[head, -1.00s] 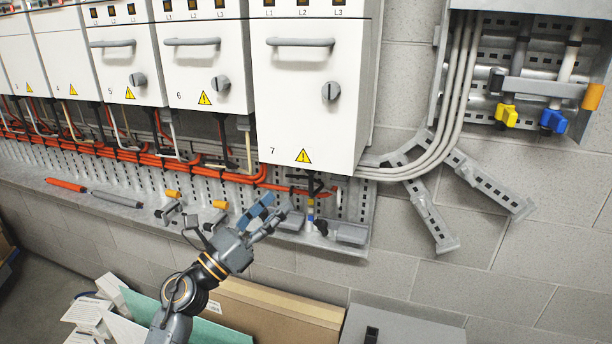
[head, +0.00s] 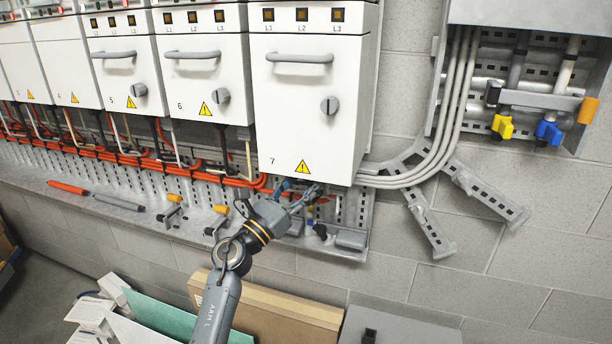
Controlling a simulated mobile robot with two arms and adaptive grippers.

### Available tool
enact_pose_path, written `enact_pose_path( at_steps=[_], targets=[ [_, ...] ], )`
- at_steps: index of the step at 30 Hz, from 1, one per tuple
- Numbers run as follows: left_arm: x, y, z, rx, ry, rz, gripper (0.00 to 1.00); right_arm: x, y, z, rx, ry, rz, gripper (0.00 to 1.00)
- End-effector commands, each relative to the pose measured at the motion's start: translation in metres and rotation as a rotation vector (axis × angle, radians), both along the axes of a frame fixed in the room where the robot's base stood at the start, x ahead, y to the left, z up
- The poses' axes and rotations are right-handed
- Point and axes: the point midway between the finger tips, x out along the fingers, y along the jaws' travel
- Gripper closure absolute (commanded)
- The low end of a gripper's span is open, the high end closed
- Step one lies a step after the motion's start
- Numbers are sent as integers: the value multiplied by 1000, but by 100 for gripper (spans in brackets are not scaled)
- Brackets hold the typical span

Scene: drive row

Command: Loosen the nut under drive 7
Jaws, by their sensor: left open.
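Drive 7 (head: 310,100) is the large white cabinet with a grey handle, a knob and a yellow warning sign, in the middle of the head view. My left gripper (head: 302,194) is open just below its lower edge, among the cables and fittings there. My own wrist and fingers cover much of that spot. The nut under drive 7 cannot be made out. A thin part with a blue band (head: 310,213) hangs just below the fingers; I cannot tell whether they touch it. My right gripper is not in view.
A perforated metal ledge (head: 60,202) runs under the drives, with a red tool (head: 67,187) and a grey tool (head: 118,202) on it. Orange cables (head: 130,158) run behind. Grey conduits (head: 400,180) bend up at right. Cardboard boxes (head: 275,307) stand below.

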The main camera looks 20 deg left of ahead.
Motion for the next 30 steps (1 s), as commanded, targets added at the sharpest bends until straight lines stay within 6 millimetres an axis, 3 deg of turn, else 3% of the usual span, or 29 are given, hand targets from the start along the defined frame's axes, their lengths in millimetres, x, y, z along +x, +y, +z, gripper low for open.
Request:
enact_pose_path(
  at_steps=[11,12,18,20,25,30],
  targets=[
    [7,-4,3,0,0,-1,48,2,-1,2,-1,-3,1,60],
    [7,-4,3,0,0,-1,50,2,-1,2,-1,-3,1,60],
    [6,-4,3,0,0,-1,91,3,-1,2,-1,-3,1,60],
    [6,-4,3,0,0,-1,100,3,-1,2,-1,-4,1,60],
    [7,-3,0,2,-1,-19,100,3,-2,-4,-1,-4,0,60],
    [8,-1,-5,5,-6,-119,100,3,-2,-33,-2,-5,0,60]
  ],
)
